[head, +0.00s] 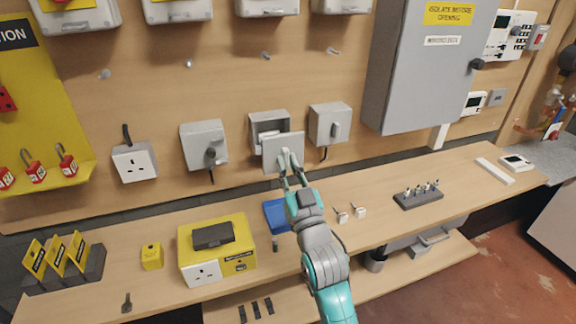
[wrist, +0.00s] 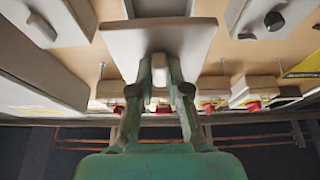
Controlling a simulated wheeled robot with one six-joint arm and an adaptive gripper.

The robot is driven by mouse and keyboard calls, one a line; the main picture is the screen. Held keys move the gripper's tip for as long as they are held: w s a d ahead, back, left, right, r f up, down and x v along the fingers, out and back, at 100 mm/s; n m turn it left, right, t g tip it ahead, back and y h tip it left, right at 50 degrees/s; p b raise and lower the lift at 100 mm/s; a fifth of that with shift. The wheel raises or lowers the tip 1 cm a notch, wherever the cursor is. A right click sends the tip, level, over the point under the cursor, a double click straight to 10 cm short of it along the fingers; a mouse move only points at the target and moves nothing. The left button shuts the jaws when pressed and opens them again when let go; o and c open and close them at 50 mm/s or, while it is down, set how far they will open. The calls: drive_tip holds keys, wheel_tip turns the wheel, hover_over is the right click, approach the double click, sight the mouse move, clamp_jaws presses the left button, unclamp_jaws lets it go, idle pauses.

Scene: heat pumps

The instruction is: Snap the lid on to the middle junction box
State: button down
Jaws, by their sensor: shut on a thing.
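The middle junction box (head: 264,121) is a grey box on the wooden wall, open at the front, with a dark inside showing at its top left. My gripper (head: 290,161) is shut on a flat light-grey lid (head: 283,148) and holds it upright in front of the lower right of the box. The lid covers part of the opening; I cannot tell whether it touches the box. In the wrist view my gripper (wrist: 159,88) pinches a small piece on the lid (wrist: 160,40), whose plate spreads wide above the fingers.
Grey switch boxes stand left (head: 204,145) and right (head: 329,123) of the middle box. Below, the bench (head: 370,190) holds a blue tray (head: 277,215), a yellow tester box (head: 217,262), two small white pieces and a dark rack (head: 418,198).

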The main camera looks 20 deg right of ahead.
drive_tip(key=w, duration=0.6)
drive_tip(key=shift+w, duration=0.3)
drive_tip(key=shift+w, duration=0.7)
idle(2.5)
drive_tip(key=c, duration=1.2)
unclamp_jaws()
drive_tip(key=shift+c, duration=0.2)
drive_tip(key=s, duration=1.4)
